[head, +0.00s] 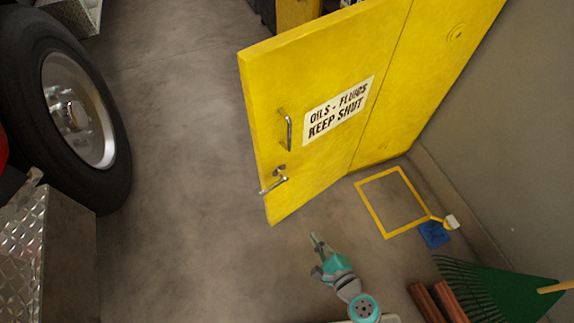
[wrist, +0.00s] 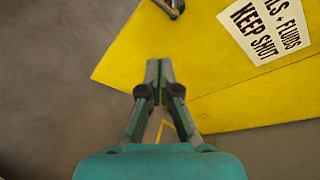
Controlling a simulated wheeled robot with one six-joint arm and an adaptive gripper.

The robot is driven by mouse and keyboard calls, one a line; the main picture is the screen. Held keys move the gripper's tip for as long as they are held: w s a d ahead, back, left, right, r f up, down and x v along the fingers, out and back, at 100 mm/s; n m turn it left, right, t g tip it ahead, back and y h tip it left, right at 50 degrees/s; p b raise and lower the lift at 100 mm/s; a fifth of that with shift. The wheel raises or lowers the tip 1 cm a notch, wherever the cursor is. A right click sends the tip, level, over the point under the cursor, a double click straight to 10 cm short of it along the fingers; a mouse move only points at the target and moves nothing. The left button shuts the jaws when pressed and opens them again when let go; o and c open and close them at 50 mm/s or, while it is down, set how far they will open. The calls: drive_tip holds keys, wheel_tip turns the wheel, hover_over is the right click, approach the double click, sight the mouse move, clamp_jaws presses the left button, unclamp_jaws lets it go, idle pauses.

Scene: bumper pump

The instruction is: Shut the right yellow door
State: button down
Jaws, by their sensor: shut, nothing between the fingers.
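The yellow door (head: 330,60) stands swung open, its free edge toward the left of the head view. It bears a white sign (head: 338,108) reading "OILS - FLUIDS KEEP SHUT", a metal pull handle (head: 286,130) and a lever (head: 274,184) below it. My gripper (head: 314,238) is shut and empty, below the door's lower edge in the head view. In the wrist view its fingertips (wrist: 158,66) overlap the yellow door (wrist: 115,62); I cannot tell whether they touch it. The sign (wrist: 265,28) and part of a metal handle (wrist: 172,7) also show there.
A yellow cabinet side (head: 440,75) adjoins the door, against the grey wall. A yellow floor frame (head: 364,203), a blue item (head: 433,235), a green rake (head: 500,290) and red-brown bars (head: 440,302) lie at right. A large wheel (head: 75,110) stands left. The middle floor is clear.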

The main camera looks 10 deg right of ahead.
sight(269, 160)
drive_tip(key=w+a+r+m+y, duration=0.1)
drive_tip(key=w+a+m, duration=0.1)
drive_tip(key=w, duration=0.5)
drive_tip(key=w+a+r+m+t+y, duration=0.1)
drive_tip(key=w+a, duration=0.3)
drive_tip(key=w, duration=0.4)
drive_tip(key=w+a+r+m+t+y, duration=0.1)
drive_tip(key=w+a+r+m, duration=0.1)
drive_tip(key=w, duration=0.6)
drive_tip(key=shift+w+a+r+m+y, duration=0.1)
drive_tip(key=shift+a+m+y, duration=0.1)
drive_tip(key=shift+a+m, duration=0.3)
drive_tip(key=shift+w+a+r+m+y, duration=0.1)
drive_tip(key=shift+a+m+y, duration=0.1)
drive_tip(key=shift+a+m, duration=0.25)
